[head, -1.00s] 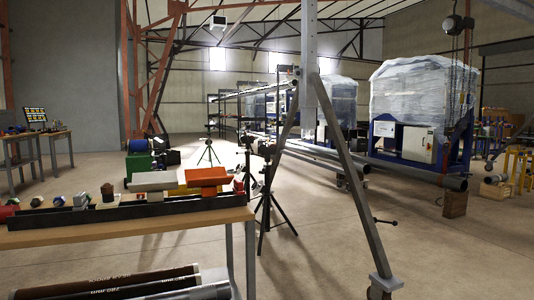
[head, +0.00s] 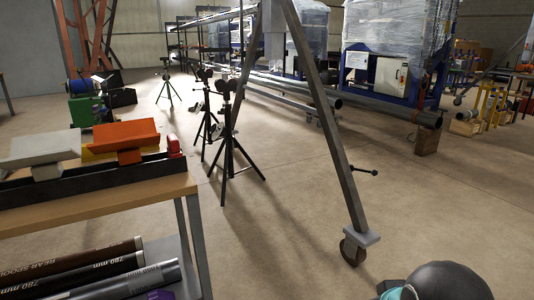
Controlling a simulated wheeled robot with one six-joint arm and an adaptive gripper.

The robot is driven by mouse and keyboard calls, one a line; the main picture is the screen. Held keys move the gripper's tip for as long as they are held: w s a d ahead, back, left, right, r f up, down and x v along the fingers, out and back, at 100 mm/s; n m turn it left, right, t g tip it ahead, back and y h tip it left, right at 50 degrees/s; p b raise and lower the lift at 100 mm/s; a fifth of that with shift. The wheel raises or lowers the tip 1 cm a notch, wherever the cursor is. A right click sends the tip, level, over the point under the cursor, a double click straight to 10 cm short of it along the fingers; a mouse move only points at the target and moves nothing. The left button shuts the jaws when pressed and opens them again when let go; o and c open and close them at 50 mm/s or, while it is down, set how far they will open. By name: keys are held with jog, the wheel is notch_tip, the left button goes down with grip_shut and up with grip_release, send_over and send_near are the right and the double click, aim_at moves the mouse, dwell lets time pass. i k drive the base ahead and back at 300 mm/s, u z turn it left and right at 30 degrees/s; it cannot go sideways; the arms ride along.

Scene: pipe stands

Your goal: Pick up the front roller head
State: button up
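The nearest black tripod pipe stand (head: 230,140) stands upright on the floor just left of centre. A dark roller head (head: 228,84) sits at its top, with small rounded pieces side by side; the detail is too small to tell more. A second, similar stand (head: 207,120) is close behind it to the left, and its dark top (head: 205,75) shows beside the first. A third tripod (head: 167,85) stands farther back. My gripper is not in view, so its state and distance from the roller head cannot be seen.
A workbench (head: 110,205) is at left, with a black rail, grey and orange blocks on top and labelled pipes below. A grey gantry leg (head: 330,130) on a caster (head: 353,248) stands right of the stands. Open floor (head: 270,245) lies between.

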aim_at(221, 88)
jog(key=u, duration=0.15)
jog(key=i, duration=2.05)
jog(key=u, duration=0.7)
jog(key=i, duration=1.85)
jog(key=u, duration=0.4)
